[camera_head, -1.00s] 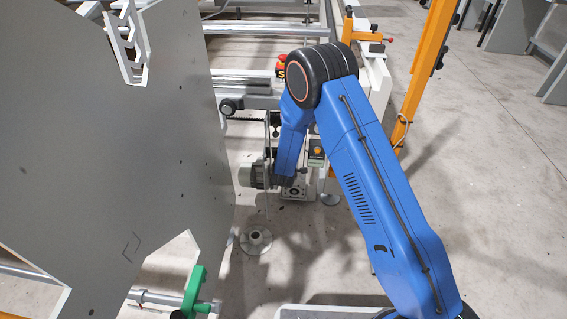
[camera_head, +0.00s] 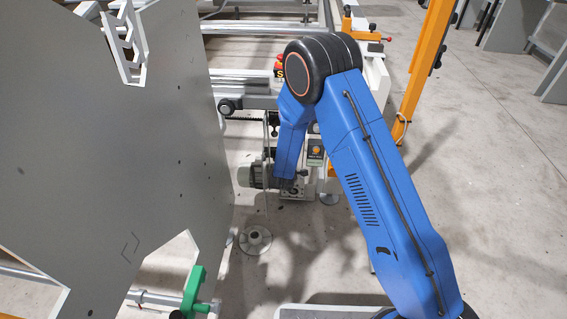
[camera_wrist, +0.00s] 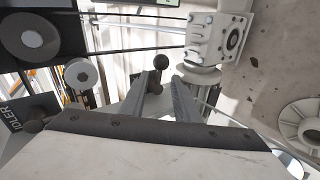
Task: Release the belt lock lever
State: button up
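In the wrist view a dark lever with a round black knob (camera_wrist: 160,62) stands between the fingertips; I take it for the belt lock lever. My gripper (camera_wrist: 158,84) is open, with one finger on each side of the lever's lower part. A gap shows beside the lever, and I cannot tell whether either finger touches it. In the head view my blue arm hangs down in front of the machine and hides the gripper and lever.
A grey gear housing (camera_wrist: 210,38) is close by at upper right, and a round pulley (camera_wrist: 82,74) at left. An IDLER label (camera_wrist: 14,117) is at the left edge. In the head view, a large grey panel (camera_head: 110,150) stands left; open floor (camera_head: 480,190) lies right.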

jog(key=v, duration=1.3)
jog(key=shift+d, duration=0.15)
jog(key=s+d+r+m+g+y, duration=0.1)
jog(key=s+d+r+m, duration=0.2)
jog(key=d+r, duration=0.35)
jog(key=s+d+r+m+g+y, duration=0.1)
jog(key=s+d+r+m, duration=0.15)
jog(key=r, duration=0.75)
jog(key=s+d+r+m+g+y, duration=0.1)
jog(key=s+d+r+m, duration=0.15)
jog(key=d+r, duration=0.4)
jog(key=s+d+r+m+g+h, duration=0.1)
jog(key=s+d+r+m, duration=0.2)
jog(key=s+d, duration=0.3)
jog(key=s+d+r+m+g+h, duration=0.1)
jog(key=s+d+r+m, duration=0.2)
jog(key=s, duration=1)
jog(key=s+d+r+m+g+h, duration=0.1)
jog(key=s+d+r, duration=0.3)
jog(key=s+d, duration=0.5)
jog(key=shift+s+m, duration=0.65)
jog(key=shift+m, duration=0.25)
